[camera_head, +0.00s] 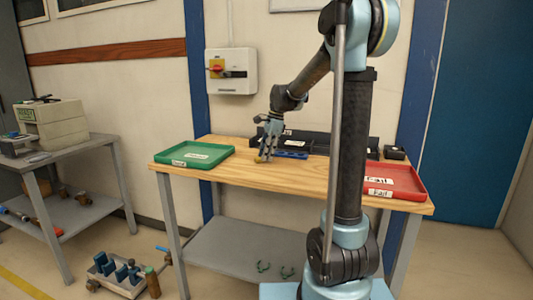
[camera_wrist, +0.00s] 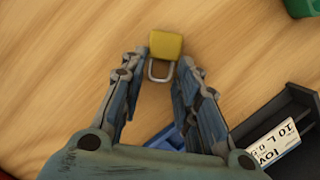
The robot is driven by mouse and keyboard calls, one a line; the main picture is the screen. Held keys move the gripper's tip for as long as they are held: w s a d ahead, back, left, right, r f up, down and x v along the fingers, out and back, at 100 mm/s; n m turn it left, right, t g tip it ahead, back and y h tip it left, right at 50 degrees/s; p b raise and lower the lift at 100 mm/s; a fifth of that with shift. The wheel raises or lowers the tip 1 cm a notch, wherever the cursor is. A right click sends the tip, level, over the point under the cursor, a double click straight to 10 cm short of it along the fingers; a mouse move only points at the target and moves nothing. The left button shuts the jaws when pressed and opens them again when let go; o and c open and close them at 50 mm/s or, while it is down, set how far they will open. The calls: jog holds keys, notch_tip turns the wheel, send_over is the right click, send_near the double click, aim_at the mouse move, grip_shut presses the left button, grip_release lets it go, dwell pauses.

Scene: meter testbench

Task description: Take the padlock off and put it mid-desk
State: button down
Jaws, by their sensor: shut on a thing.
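The padlock has a yellow body (camera_wrist: 166,45) and a grey shackle. In the wrist view it sits between my fingertips, with the shackle towards the palm. My gripper (camera_wrist: 163,66) is shut on it. In the head view my gripper (camera_head: 268,150) points down low over the wooden desk (camera_head: 290,178), between the green tray and the desk's middle. The padlock shows there as a small yellow spot (camera_head: 259,159) at the fingertips, at or just above the desktop; I cannot tell if it touches. The wall switch box (camera_head: 238,72) with its red and yellow switch shows no padlock.
A green tray (camera_head: 195,154) lies on the desk's left and a red tray (camera_head: 394,182) on its right. The front middle of the desk is clear. A side table (camera_head: 85,152) stands left.

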jog(key=shift+f, duration=0.15)
jog(key=c, duration=1.1)
grip_release()
